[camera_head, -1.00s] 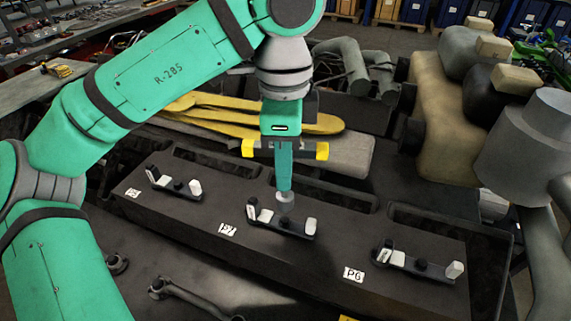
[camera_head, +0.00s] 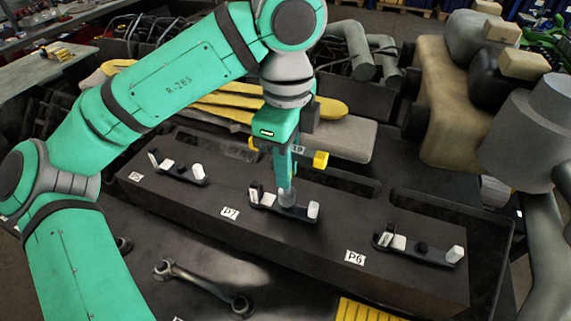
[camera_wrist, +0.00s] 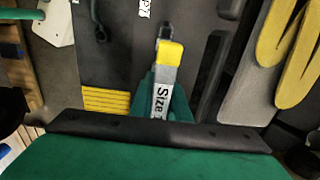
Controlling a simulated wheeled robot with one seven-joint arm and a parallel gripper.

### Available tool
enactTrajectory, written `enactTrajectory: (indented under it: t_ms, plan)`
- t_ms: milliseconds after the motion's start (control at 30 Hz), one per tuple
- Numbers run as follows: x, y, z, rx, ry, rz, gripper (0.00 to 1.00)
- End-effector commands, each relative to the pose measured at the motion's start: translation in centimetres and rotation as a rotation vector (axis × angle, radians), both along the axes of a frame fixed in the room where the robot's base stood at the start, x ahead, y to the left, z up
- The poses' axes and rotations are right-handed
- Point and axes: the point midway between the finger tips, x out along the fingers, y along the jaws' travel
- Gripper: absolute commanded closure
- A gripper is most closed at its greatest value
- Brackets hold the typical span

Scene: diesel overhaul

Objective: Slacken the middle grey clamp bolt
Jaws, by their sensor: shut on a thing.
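My gripper (camera_head: 281,168) points down over the middle clamp (camera_head: 299,213) on the dark block. It is shut on a wrench tool (camera_head: 320,159) with a yellow-ended crossbar. The wrist view shows a yellow tip and a "Size" label on the tool (camera_wrist: 160,98). A grey, socket-like end (camera_head: 287,197) below the fingers is over the middle of the clamp. The middle clamp is a dark bar with pale blocks at its ends. Its bolt is hidden under the socket; I cannot tell whether they touch.
Similar clamps stand left (camera_head: 184,174) and right (camera_head: 432,256), the right one beside a P6 label (camera_head: 354,257). A loose spanner (camera_head: 205,286) lies in front. Yellow padded strips (camera_head: 225,108) lie behind. Large grey pipework (camera_head: 525,135) rises at right.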

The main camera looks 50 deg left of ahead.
Motion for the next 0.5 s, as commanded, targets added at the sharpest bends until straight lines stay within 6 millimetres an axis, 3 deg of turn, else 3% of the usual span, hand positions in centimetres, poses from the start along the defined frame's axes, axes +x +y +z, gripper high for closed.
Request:
enactTrajectory:
  t_ms: [500]
  plan:
    - [0.0, 0.0, -1.8, 0.000, -0.001, 0.007, 1.00]
